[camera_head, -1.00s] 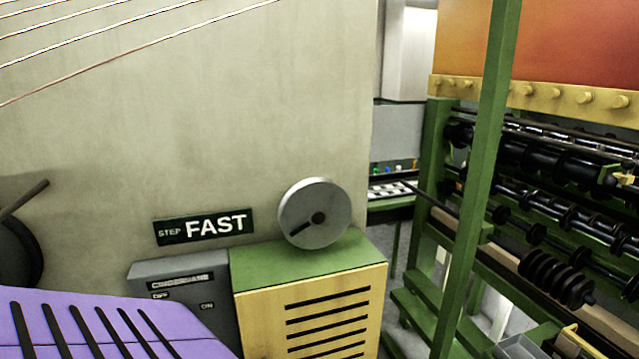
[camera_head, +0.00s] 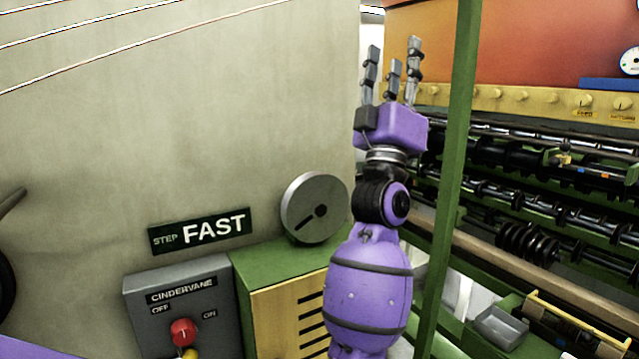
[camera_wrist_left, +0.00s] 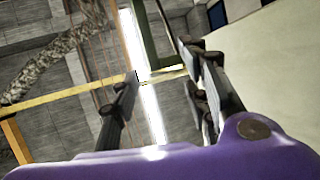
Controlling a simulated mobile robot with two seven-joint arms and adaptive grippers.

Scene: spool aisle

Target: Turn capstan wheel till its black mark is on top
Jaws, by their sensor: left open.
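The capstan wheel (camera_head: 300,193) is a grey metal disc standing upright on the green top of a cabinet. It has a dark hub spot, and its black mark runs from there to the lower left. My left gripper (camera_head: 394,62) is raised above and to the right of the wheel, fingers pointing up, apart from it. Its fingers are spread and empty, as the left wrist view (camera_wrist_left: 163,85) also shows. The wheel does not show in the wrist view. My right gripper is not in view.
The yellow cabinet with green top (camera_head: 270,265) stands beside a grey switch box (camera_head: 150,312) with a red knob (camera_head: 183,332). A STEP FAST sign (camera_head: 200,231) is on the pale wall. A green post (camera_head: 457,150) and machine rollers stand close right of my arm.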

